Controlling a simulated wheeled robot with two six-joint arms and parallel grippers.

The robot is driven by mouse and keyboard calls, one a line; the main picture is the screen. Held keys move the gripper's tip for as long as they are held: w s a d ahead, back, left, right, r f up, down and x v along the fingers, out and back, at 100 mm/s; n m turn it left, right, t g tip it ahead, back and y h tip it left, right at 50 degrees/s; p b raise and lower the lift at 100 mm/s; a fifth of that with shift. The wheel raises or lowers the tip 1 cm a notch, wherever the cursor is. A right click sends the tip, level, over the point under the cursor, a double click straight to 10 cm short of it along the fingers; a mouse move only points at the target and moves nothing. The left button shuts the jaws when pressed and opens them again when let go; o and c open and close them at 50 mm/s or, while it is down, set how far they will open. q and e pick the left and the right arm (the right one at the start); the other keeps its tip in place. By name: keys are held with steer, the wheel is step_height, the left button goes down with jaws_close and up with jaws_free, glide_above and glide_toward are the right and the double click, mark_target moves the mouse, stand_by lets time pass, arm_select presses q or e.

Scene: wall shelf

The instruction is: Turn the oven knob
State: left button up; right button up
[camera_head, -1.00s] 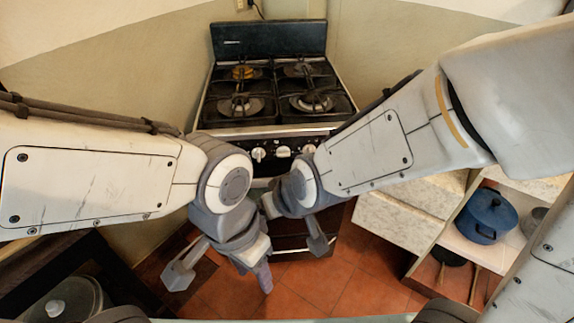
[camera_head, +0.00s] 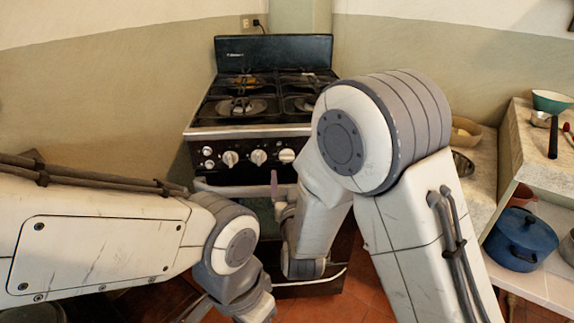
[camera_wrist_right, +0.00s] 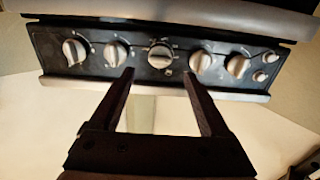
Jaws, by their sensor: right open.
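The black stove (camera_head: 255,140) has a front panel with a row of silver-white knobs, such as the middle knob (camera_head: 258,156) in the head view. In the right wrist view several knobs line the panel, and the middle knob (camera_wrist_right: 160,56) appears between and beyond my right fingertips. My right gripper (camera_head: 275,186) is below and in front of the panel. In the wrist view the right gripper (camera_wrist_right: 158,74) has its two dark fingers apart, with nothing held. My left gripper (camera_head: 196,309) shows only in part at the bottom edge; its fingers are mostly cut off.
The oven handle (camera_head: 232,190) runs below the knobs, close to my right gripper. Burners and grates (camera_head: 240,106) cover the stove top. At right, a counter and shelf hold a blue pot (camera_head: 521,240) and a green bowl (camera_head: 551,101). Red tiled floor lies in front.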

mark_target(287, 160)
steer(key=w, duration=0.7)
steer(key=shift+w+a, duration=0.15)
steer(key=shift+a, duration=0.15)
jaws_close()
